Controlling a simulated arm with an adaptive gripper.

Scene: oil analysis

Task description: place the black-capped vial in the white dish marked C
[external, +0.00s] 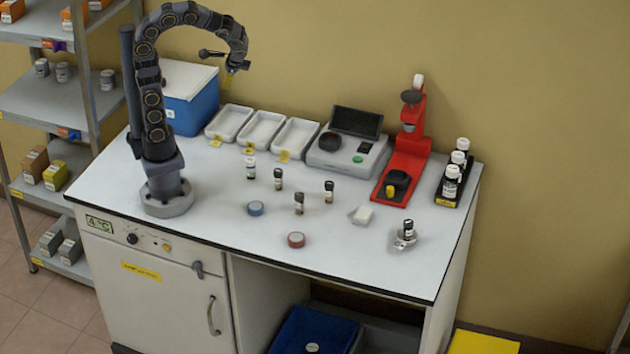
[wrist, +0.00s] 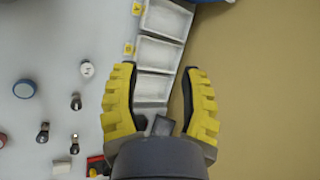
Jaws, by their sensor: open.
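Several small dark vials stand on the bench; black-topped ones are at the middle (external: 278,180), right (external: 328,191) and front (external: 299,203). They also show in the wrist view, one of them nearest my gripper (wrist: 76,101). I cannot tell which is meant. Three white dishes stand in a row at the back: left (external: 228,122), middle (external: 261,130) and right (external: 296,138). Their yellow tags are too small to read surely in the external view. My gripper (wrist: 159,70) is open and empty, high above the dishes; its left finger hides part of the bench beside the right dish.
A white-capped vial (external: 250,169) stands left of the others. A blue disc (external: 255,208) and red disc (external: 296,240) lie in front. A grey instrument (external: 345,150), red stand (external: 405,160) and vial rack (external: 452,185) are at right. A blue cooler (external: 190,100) stands left of the dishes.

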